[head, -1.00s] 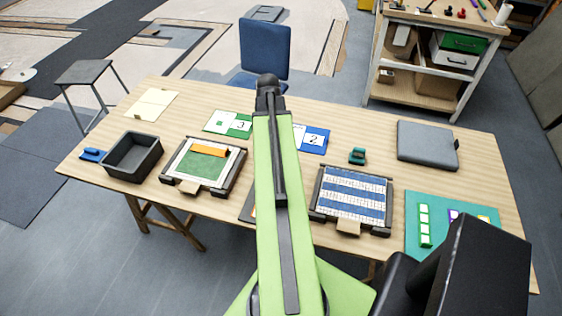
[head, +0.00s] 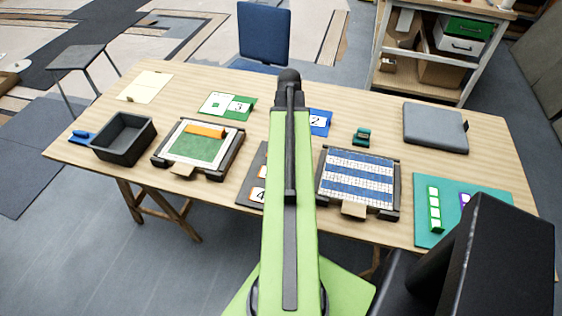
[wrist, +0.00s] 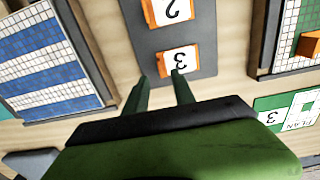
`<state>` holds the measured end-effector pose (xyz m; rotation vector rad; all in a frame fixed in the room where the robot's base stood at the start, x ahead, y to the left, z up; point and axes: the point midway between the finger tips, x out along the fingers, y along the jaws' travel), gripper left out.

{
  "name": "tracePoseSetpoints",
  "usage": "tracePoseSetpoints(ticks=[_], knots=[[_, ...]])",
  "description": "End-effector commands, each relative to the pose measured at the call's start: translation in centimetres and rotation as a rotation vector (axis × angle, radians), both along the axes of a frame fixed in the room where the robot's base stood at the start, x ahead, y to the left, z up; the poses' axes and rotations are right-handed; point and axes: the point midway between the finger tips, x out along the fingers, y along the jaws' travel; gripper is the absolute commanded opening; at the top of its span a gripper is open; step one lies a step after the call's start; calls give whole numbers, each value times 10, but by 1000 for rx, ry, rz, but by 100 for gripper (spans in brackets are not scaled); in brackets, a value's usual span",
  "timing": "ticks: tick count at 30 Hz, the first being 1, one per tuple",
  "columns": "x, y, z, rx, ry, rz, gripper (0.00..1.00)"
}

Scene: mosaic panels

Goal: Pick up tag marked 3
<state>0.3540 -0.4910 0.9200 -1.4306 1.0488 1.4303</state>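The tag marked 3 (wrist: 178,60) is an orange block with a white face, lying on a dark grey board and seen upside down in the wrist view. My gripper (wrist: 162,90) is open, its two green fingers apart and empty. Its fingertips are close to the near edge of the tag, which appears beyond them; I cannot tell the height gap. A tag marked 2 (wrist: 168,10) lies farther along the same board. In the head view my arm covers most of the dark board (head: 249,180), and the gripper is hard to make out. A tag marked 4 (head: 258,195) shows at its near end.
A panel with a green mosaic (head: 198,148) stands left of the board; a blue-and-white striped panel (head: 358,178) stands right. A green card marked 3 (head: 238,107) and a blue card marked 2 (head: 318,121) lie behind. A dark bin (head: 124,137) is at left.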

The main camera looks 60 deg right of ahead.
Motion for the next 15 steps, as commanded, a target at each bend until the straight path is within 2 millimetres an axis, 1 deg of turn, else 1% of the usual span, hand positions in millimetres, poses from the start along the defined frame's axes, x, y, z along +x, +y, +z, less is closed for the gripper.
tracePoseSetpoints(ticks=[1, 3, 8, 11, 15], knots=[[0, 0, -16, 0, 0, 0, 31], [0, 0, -18, 0, 0, 0, 31], [1, 0, -17, 0, 0, 1, 31], [1, -1, -28, 0, 0, 1, 31], [3, -3, -53, 0, 0, 1, 31]])
